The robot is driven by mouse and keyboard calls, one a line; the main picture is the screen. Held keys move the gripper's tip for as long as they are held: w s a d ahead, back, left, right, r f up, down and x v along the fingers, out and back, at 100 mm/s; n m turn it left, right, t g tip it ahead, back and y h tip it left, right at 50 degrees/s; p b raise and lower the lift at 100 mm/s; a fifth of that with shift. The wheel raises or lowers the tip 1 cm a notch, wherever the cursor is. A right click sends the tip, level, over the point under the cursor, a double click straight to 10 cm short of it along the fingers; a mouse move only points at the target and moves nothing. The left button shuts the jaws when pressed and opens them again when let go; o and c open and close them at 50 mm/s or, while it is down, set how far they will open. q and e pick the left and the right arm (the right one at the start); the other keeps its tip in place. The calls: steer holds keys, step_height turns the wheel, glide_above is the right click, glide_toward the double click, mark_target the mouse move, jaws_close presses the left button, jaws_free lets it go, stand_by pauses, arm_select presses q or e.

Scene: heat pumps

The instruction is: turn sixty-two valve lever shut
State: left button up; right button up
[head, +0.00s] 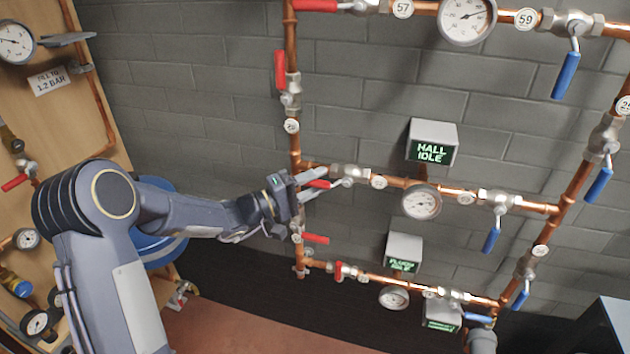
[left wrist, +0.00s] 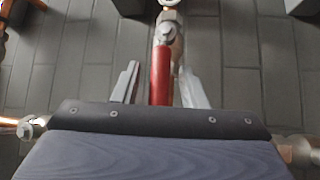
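A red valve lever (head: 319,184) sits on a silver valve (head: 350,172) in the middle copper pipe run. The round tag (head: 379,181) beside this valve is too small to read, so I cannot confirm it is sixty-two. The lever lies roughly along the pipe. My left gripper (head: 322,187) is at this lever. In the left wrist view the red lever (left wrist: 160,76) lies between the two fingers of my left gripper (left wrist: 162,86), with a gap on each side. The gripper is open around it. My right gripper is not in view.
Another red lever (head: 315,238) is just below my left gripper, and one (head: 280,70) is above. A gauge (head: 421,202) and a blue lever (head: 492,240) are to the right on the same run. A "HALL IDLE" box (head: 432,145) is above. A wooden panel (head: 60,110) is at left.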

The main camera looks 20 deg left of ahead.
arm_select(q)
jaws_close()
stand_by(0.5)
